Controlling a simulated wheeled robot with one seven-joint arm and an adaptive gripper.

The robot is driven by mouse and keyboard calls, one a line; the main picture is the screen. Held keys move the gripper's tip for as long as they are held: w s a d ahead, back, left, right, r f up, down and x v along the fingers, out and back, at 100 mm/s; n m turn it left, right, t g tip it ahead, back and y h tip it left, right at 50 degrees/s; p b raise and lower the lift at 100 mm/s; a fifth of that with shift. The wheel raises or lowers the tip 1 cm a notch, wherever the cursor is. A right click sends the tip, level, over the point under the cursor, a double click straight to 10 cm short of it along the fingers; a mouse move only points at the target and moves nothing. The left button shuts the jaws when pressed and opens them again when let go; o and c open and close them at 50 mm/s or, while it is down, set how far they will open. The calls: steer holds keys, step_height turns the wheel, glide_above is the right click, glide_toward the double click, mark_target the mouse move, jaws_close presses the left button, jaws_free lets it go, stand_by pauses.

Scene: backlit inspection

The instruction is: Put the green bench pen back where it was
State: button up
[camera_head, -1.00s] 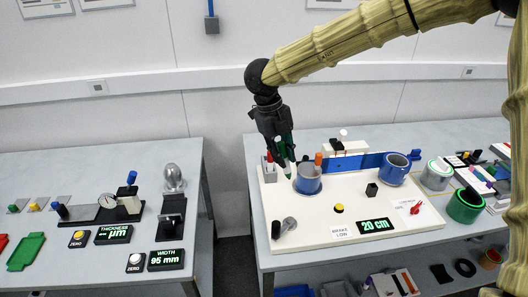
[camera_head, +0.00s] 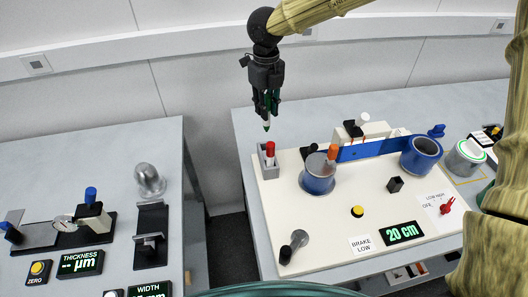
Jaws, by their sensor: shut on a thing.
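The green bench pen (camera_head: 267,124) hangs tip down in my gripper (camera_head: 267,108), whose fingers are shut on it. Most of the pen is hidden between the fingers; its pointed lower end shows. The gripper is in the air above the grey pen holder (camera_head: 272,172), at the back left corner of the white board. A red pen (camera_head: 270,150) stands in that holder. The pen's tip is above the holder and apart from it.
A gap separates the left table (camera_head: 120,165) from this one.

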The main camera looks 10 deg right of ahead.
steer(key=shift+s+a+f, duration=0.1)
steer(key=shift+s+f, duration=0.15)
steer(key=shift+f, duration=0.2)
step_height(320, 180, down, 10)
steer(key=shift+w+f+p, duration=0.15)
steer(key=shift+p, duration=1.05)
steer(key=o, duration=0.9)
steer(key=shift+c, duration=0.2)
step_height(320, 180, up, 12)
steer(key=b, duration=0.2)
steer(key=shift+b, duration=0.3)
